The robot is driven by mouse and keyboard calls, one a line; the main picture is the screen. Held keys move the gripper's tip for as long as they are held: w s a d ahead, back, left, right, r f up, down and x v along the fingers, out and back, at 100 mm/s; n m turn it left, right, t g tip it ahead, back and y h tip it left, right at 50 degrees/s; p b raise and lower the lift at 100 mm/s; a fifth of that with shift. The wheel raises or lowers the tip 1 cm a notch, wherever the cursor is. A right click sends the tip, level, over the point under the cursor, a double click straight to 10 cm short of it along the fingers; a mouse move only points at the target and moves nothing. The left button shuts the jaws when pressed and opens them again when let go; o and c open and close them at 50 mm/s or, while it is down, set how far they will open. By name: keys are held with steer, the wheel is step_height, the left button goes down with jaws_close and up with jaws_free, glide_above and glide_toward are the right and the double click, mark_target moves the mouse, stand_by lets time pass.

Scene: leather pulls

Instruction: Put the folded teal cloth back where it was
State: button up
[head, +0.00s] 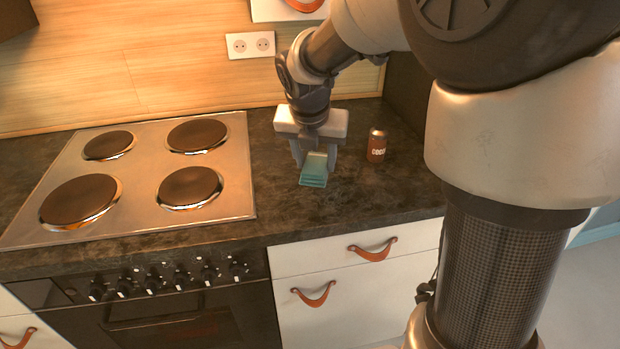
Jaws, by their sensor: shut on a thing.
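The folded teal cloth (313,178) is at the dark countertop to the right of the stove. My gripper (314,164) points down with one finger on each side of the cloth and is shut on it. The cloth's near end shows in front of the fingers, with its folded layers visible along the near edge. I cannot tell whether its underside touches the counter or is slightly above it. Part of its far end is hidden by the gripper.
A small brown can (376,146) stands upright just right of my gripper. The stove (150,165) with its burners fills the left. Dark counter (370,195) is clear in front and to the right. Drawers with leather pulls (372,250) are below. A wall socket (250,45) is behind.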

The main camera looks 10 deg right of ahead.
step_height(320, 180, down, 6)
steer(key=shift+r+b, duration=0.1)
steer(key=shift+b, duration=0.75)
steer(key=o, duration=0.9)
steer(key=p+v, duration=0.4)
steer(key=v, duration=0.8)
steer(key=s+r+m, duration=0.1)
steer(key=s+m, duration=0.5)
steer(key=m, duration=0.4)
steer(key=s+d+r+m+t+y, duration=0.1)
steer(key=s+m, duration=0.6)
steer(key=m, duration=0.4)
steer(key=s+d+r+m, duration=0.1)
steer(key=s+m, duration=0.6)
steer(key=m, duration=0.3)
steer(key=shift+s+r+t+y, duration=0.1)
steer(key=shift+t+y, duration=0.2)
